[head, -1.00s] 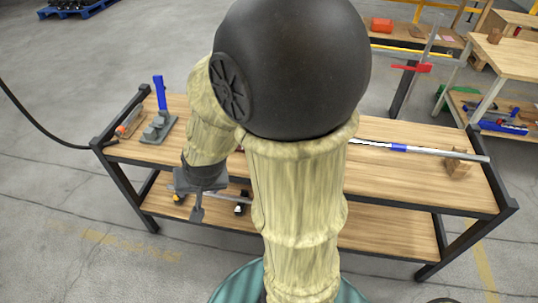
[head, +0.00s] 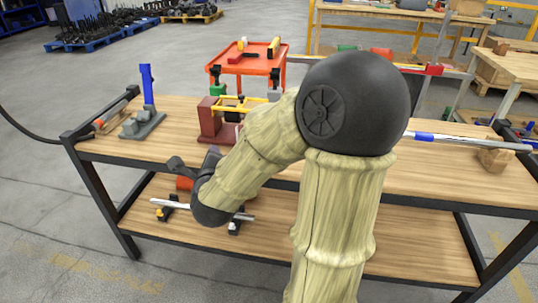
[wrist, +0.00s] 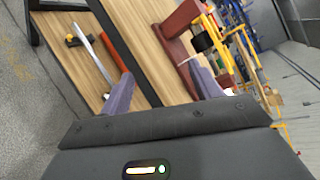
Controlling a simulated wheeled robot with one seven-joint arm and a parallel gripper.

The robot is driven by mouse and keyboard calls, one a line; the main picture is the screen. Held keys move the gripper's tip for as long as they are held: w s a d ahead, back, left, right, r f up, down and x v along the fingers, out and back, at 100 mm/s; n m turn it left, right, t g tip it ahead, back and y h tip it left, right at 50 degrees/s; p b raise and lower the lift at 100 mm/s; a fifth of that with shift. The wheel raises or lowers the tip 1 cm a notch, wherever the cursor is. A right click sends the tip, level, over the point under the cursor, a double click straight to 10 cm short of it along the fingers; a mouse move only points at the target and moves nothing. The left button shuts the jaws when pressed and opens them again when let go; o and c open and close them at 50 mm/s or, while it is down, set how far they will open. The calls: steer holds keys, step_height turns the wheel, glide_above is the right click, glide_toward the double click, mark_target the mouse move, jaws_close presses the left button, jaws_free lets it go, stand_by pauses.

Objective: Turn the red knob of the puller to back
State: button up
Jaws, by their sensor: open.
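A dark red stand with a yellow frame (head: 209,122) is on the workbench top, left of centre. It also shows in the wrist view (wrist: 176,22), with a black part by its yellow bars. I cannot tell for sure whether this is the puller, and I cannot make out its red knob; my arm hides part of this area. My gripper (head: 193,160) is at the front edge of the bench, left of and below the stand. In the wrist view my gripper (wrist: 159,70) has its fingers wide apart with nothing between them.
A blue-handled grey tool (head: 145,115) stands at the bench's left end. A long bar with blue sleeves (head: 470,139) rests on wood blocks at right. The lower shelf (head: 285,225) holds a silver rod and a red-orange cylinder (head: 184,183). An orange cart (head: 246,68) stands behind.

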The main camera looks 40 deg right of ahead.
steer(key=s+d+f+m+h+b, duration=0.1)
steer(key=s+d+m+h+b, duration=0.2)
steer(key=m, duration=0.4)
steer(key=s+d+f+m+g+h+b, duration=0.1)
steer(key=s+d+m+h+b, duration=0.2)
steer(key=d+m+h+b, duration=0.2)
steer(key=d+m+b, duration=0.1)
steer(key=m+b, duration=0.1)
steer(key=shift+s+d+f+m+b, duration=0.2)
steer(key=shift+s+f+m+b, duration=0.2)
steer(key=shift+w, duration=0.1)
